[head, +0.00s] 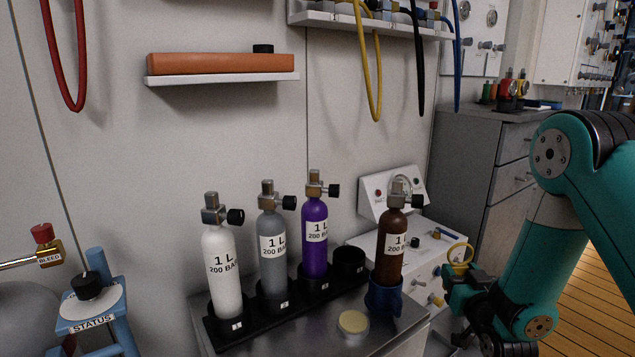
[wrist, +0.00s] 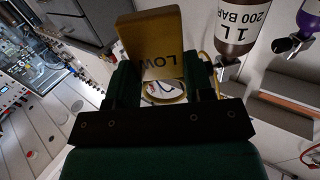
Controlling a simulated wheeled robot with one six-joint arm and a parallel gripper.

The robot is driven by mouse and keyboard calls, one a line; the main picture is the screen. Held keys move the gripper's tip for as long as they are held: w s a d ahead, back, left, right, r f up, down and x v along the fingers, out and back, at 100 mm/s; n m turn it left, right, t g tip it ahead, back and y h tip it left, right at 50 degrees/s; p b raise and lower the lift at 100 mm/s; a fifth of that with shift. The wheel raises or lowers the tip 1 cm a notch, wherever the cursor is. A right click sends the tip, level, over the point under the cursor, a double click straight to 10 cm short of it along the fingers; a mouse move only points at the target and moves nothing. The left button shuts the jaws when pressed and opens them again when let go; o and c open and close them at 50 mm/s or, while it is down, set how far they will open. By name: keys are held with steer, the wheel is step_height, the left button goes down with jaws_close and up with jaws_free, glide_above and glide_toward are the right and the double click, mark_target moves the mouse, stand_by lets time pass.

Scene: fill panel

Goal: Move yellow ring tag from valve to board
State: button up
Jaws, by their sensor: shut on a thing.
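The yellow ring tag (wrist: 152,40) is a flat yellow block marked "LOW", held between my fingers in the wrist view. Its yellow ring also shows in the head view (head: 460,248), above my gripper (head: 458,283), at the right. My gripper is shut on the tag, also seen in the wrist view (wrist: 160,75). The tag appears clear of the brown cylinder (head: 391,245), to its right in the head view. A blue stand with a round plate marked "STATUS" (head: 92,312) is at the lower left. I cannot tell which part is the board.
White (head: 222,275), grey (head: 271,265) and purple (head: 314,240) cylinders stand in a black rack. The brown one stands in a blue cup (head: 384,297). A pale yellow disc (head: 352,322) lies on the bench. A bleed valve (head: 45,250) is at the far left.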

step_height(320, 180, up, 32)
steer(key=r+p, duration=0.1)
steer(key=p, duration=3)
steer(key=s+f, duration=0.6)
steer(key=f, duration=0.6)
steer(key=shift+a+f, duration=0.2)
steer(key=shift+f, duration=0.2)
steer(key=shift+s+d, duration=0.1)
steer(key=shift+s, duration=0.05)
